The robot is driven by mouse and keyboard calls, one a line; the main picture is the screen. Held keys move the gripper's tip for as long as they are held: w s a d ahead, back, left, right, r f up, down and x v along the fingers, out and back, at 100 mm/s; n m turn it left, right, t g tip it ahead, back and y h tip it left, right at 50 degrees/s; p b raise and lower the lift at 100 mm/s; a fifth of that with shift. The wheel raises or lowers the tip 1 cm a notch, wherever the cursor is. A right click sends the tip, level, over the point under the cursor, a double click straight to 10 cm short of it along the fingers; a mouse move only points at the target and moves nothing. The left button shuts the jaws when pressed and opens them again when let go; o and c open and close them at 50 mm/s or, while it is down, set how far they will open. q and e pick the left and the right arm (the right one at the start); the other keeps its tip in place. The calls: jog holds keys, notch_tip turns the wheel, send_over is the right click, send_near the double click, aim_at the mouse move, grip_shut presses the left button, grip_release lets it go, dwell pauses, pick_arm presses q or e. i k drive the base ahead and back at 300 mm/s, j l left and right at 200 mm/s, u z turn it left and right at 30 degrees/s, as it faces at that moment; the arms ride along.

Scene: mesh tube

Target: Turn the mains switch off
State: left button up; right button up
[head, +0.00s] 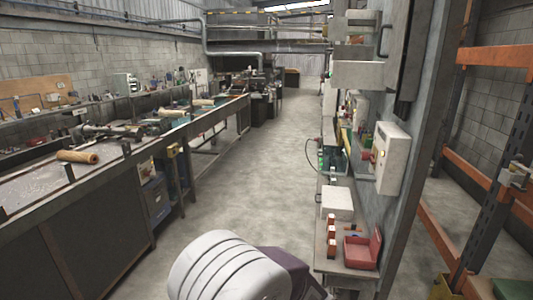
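No switch is plainly recognisable as the mains switch. A pale wall box (391,158) is fixed to the grey wall at the right, above a narrow bench, with a small knob-like detail on its left edge. Another pale box (127,83) with dark details is at the left block wall, behind the long workbench. I cannot tell which of these, if either, carries the mains switch, or what position any switch is in. Neither of my grippers is in view.
A long workbench (95,215) with tools runs along the left. A narrow bench (344,255) on the right holds a red open box (362,247) and a white box (337,202). Orange racking (462,177) stands far right. The concrete floor (268,170) between the benches is clear.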

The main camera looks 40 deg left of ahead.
aim_at(365, 155)
jog(key=u, duration=0.7)
